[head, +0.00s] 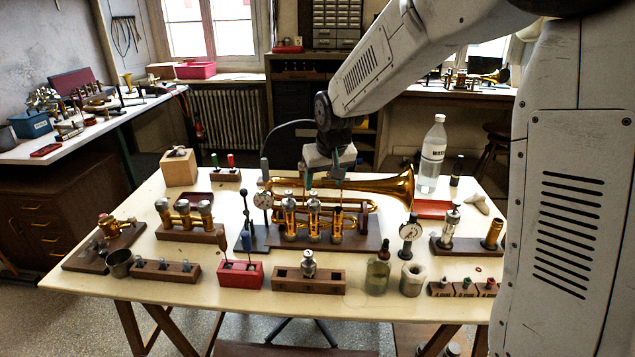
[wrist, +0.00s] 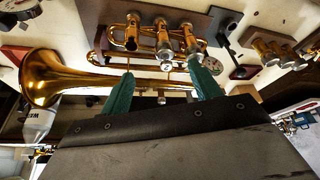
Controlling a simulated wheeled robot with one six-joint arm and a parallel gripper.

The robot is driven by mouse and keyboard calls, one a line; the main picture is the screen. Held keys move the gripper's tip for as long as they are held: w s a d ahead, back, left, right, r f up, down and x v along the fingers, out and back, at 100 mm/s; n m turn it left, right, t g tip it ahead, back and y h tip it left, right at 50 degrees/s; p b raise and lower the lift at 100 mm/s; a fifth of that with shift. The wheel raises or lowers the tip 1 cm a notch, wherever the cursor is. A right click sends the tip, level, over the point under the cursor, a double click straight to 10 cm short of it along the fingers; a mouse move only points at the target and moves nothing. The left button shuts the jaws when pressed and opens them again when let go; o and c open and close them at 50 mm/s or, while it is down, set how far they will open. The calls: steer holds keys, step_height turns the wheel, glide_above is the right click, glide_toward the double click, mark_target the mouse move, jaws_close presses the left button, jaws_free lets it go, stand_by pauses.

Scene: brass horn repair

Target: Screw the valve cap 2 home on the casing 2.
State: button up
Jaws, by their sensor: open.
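The brass trumpet (head: 375,188) lies on a dark wooden stand with three upright valve casings. I take the middle one as casing 2 (head: 314,220); it also shows in the wrist view (wrist: 163,42). A silvery top, which seems to be valve cap 2 (head: 314,203), sits at its upper end. I cannot tell how far it is screwed on. My gripper (head: 325,182) is open and empty, with green fingers apart, above and behind the casings. In the wrist view the fingers (wrist: 161,90) straddle the horn's tubing, short of the casings.
A wooden rack (head: 285,279) with a silvery valve part (head: 308,264) stands in front. A dial gauge (head: 263,201) on a stand is close left of the trumpet, another (head: 409,232) to its right. A clear bottle (head: 432,155) stands behind the bell.

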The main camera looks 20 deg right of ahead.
mark_target(315, 195)
steer(key=w+f, duration=0.3)
steer(key=shift+w+a, duration=0.25)
steer(key=shift+w, duration=0.05)
steer(key=x, duration=0.7)
steer(key=shift+w+f, duration=0.25)
steer(key=c, duration=1.2)
steer(key=shift+o, duration=0.2)
steer(key=shift+a, duration=0.1)
steer(key=o, duration=1.1)
steer(key=shift+o, duration=0.2)
steer(key=shift+r, duration=0.15)
